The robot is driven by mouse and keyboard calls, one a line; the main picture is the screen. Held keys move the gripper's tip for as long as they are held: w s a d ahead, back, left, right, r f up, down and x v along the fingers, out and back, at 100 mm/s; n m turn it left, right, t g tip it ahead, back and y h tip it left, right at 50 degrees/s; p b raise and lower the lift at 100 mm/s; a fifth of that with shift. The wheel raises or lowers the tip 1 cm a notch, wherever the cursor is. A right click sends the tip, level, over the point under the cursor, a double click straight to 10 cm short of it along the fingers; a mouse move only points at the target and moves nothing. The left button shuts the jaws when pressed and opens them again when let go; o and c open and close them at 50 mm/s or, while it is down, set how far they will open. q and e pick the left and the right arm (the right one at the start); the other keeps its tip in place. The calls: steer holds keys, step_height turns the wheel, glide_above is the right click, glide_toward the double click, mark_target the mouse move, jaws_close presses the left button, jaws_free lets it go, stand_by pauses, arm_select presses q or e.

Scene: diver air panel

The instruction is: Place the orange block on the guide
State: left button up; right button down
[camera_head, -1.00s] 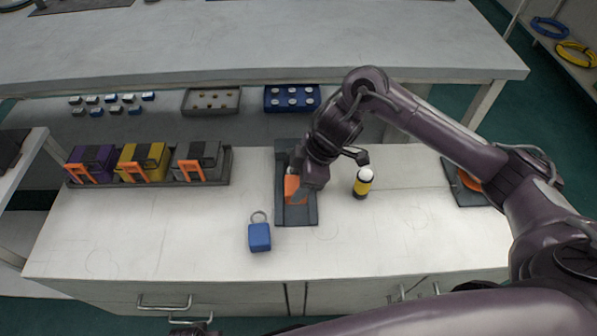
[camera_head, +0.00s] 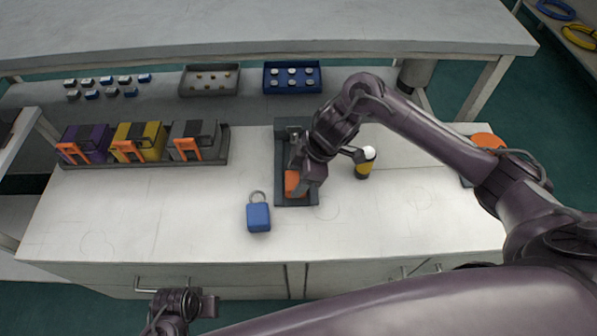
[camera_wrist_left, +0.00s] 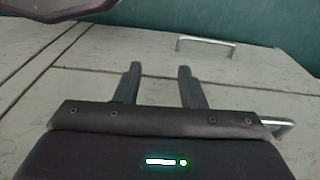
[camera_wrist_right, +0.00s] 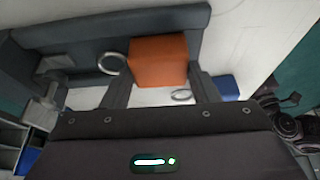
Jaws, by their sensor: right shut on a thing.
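The orange block (camera_head: 295,183) is between the fingers of my right gripper (camera_head: 304,181), at the front part of the dark grey guide (camera_head: 282,150). My right gripper is shut on it. In the right wrist view the block (camera_wrist_right: 158,62) shows between the fingertips, beside the guide's dark wall (camera_wrist_right: 120,27). The fingers hide part of the block, and I cannot tell whether its underside touches the guide. My left gripper (camera_head: 208,305) is low at the counter's front; in the left wrist view its fingers (camera_wrist_left: 158,85) are apart and empty.
A rack (camera_head: 222,158) with purple, yellow and grey units is at left. The counter's front left is clear.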

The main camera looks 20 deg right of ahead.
arm_select(q)
steer(key=shift+r, duration=0.1)
arm_select(e)
steer(key=c, duration=0.5)
jaws_free()
steer(key=shift+r, duration=0.3)
arm_select(q)
steer(key=s+a+f+p, duration=0.3)
steer(key=s+f+p, duration=0.1)
steer(key=f, duration=0.7)
steer(key=shift+f+n, duration=0.2)
steer(key=shift+n, duration=0.1)
arm_select(e)
steer(key=v, duration=1.1)
steer(key=shift+s+d+r, duration=0.15)
steer(key=shift+d+r, duration=0.05)
steer(key=shift+d, duration=0.05)
arm_select(q)
steer(key=shift+a, duration=0.1)
